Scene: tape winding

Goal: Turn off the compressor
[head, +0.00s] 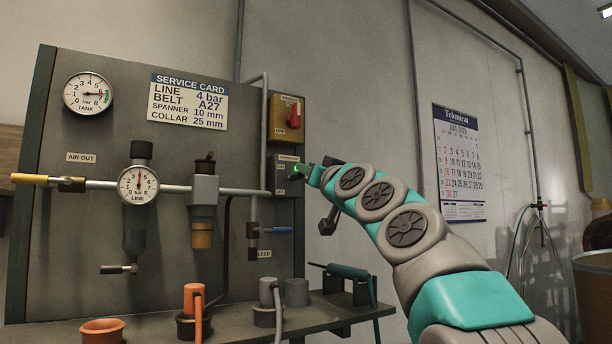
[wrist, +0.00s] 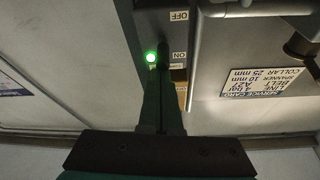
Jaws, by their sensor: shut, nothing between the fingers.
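A small grey switch box (head: 283,176) is on the right edge of the panel, below the yellow box with the red handle. A green lamp (head: 296,171) glows on it. In the wrist view, which looks upside down, the green lamp (wrist: 151,58) is lit beside a plate with an ON label (wrist: 180,56) and an OFF label (wrist: 180,16). My gripper (head: 306,172) is shut and empty. Its tips are at or very near the box front; I cannot tell whether they touch. In the wrist view the shut gripper (wrist: 165,55) hides the switch itself.
A yellow box with a red handle (head: 294,115) is just above. The service card (head: 188,101), a line gauge (head: 138,184) and a blue-handled valve (head: 275,230) are on the panel. A shelf (head: 150,326) with tools and cups runs below.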

